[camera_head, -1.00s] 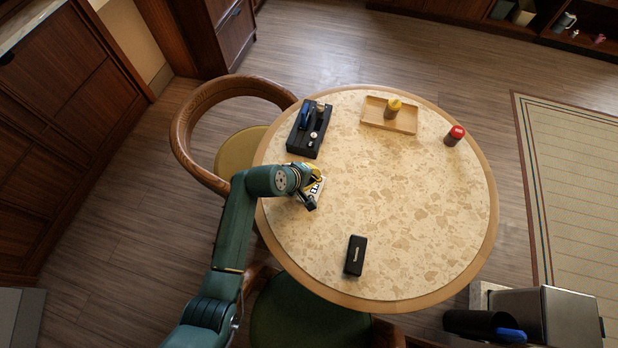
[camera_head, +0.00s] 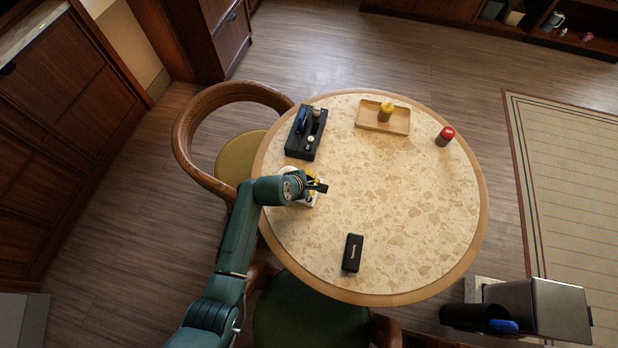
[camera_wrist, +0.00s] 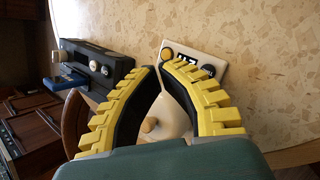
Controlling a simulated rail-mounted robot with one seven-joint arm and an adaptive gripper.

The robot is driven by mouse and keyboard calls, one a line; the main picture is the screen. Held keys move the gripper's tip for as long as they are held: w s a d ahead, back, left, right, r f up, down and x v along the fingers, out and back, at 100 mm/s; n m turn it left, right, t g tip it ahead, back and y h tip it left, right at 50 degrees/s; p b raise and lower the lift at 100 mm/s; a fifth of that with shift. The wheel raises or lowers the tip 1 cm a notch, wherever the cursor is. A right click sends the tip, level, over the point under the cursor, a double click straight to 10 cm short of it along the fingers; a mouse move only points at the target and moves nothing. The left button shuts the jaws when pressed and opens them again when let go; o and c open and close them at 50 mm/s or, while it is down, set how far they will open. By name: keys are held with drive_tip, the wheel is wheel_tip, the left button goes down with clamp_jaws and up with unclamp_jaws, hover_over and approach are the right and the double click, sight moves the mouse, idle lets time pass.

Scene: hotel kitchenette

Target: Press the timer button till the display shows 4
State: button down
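The timer (camera_head: 313,200) is a small pale block on the round table, partly hidden under my wrist in the head view. In the wrist view, its pale face (camera_wrist: 208,52) lies just beyond my fingertips, with a round yellow button (camera_wrist: 167,54) at its left end. Its dark display (camera_wrist: 186,60) has light marks that I cannot read surely, and a dark round part (camera_wrist: 208,70) sits to the right. My gripper (camera_wrist: 159,68) has yellow-backed black fingers with the tips drawn nearly together and nothing clearly held. The tips are close to the button; contact cannot be told.
A black holder (camera_head: 306,146) with a blue item stands near the timer. A wooden tray (camera_head: 366,122) bears a yellow-topped container (camera_head: 386,111). A red-capped container (camera_head: 445,136) and black box (camera_head: 353,252) stand apart. A white shape with a tan knob (camera_wrist: 150,125) shows between my fingers.

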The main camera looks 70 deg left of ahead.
sight(309, 199)
wheel_tip(309, 199, down, 7)
drive_tip(key=b, duration=0.6)
drive_tip(key=shift+b, duration=0.3)
drive_tip(key=shift+f, duration=0.5)
drive_tip(key=shift+f, duration=0.1)
drive_tip(key=shift+f+b, duration=0.3)
drive_tip(key=shift+f, duration=0.05)
drive_tip(key=shift+f, duration=0.35)
idle(0.7)
drive_tip(key=shift+r, duration=0.1)
drive_tip(key=shift+r+p, duration=0.7)
drive_tip(key=shift+p, duration=0.15)
